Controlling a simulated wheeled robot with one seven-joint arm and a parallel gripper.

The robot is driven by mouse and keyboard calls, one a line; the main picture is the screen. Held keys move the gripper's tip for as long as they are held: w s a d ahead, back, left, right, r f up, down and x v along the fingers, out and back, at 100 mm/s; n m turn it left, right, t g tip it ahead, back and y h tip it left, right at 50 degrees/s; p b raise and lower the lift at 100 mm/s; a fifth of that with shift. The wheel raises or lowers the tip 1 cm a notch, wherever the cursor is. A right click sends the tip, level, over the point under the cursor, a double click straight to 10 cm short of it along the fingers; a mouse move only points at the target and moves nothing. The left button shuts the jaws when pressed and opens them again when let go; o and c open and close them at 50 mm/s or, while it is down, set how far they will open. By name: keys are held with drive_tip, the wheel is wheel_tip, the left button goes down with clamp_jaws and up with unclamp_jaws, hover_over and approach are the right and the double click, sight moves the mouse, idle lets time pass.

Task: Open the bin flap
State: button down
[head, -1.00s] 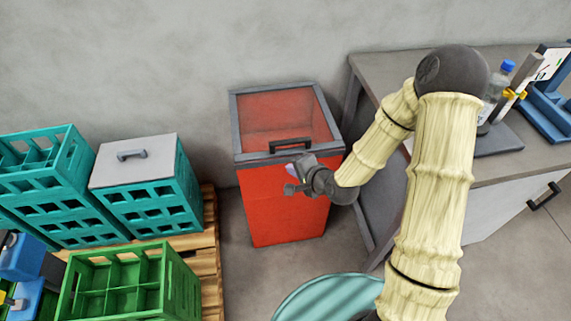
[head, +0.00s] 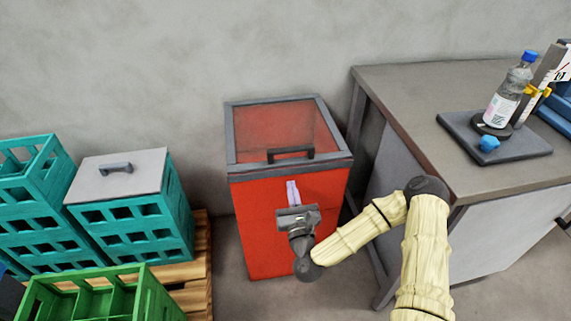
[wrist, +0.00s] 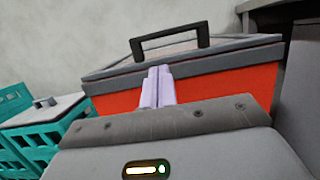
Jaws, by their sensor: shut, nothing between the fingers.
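The red bin (head: 262,235) stands against the wall. Its flap (head: 265,128) has a grey frame and a see-through red panel, and it lies down on the bin top. A dark bar handle (head: 291,154) sits at the flap's front edge; it also shows in the wrist view (wrist: 170,38). My gripper (head: 292,184) is in front of the bin, just below the flap's front edge. Its pale lilac fingers (wrist: 156,86) are shut together with nothing between them. In the wrist view the fingertips are below the handle and apart from it.
A bench (head: 430,90) stands to the right with a bottle (head: 509,92) on a dark base and a blue cap (head: 489,143). Teal crates (head: 135,232), one with a grey lid (head: 118,178), and a green crate (head: 105,298) stand left on a wooden pallet (head: 203,262).

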sight(286, 164)
drive_tip(key=shift+w, duration=0.1)
drive_tip(key=x, duration=0.9)
drive_tip(key=shift+w+a, duration=0.15)
drive_tip(key=shift+w, duration=0.15)
drive_tip(key=shift+r, duration=0.1)
drive_tip(key=shift+r, duration=0.15)
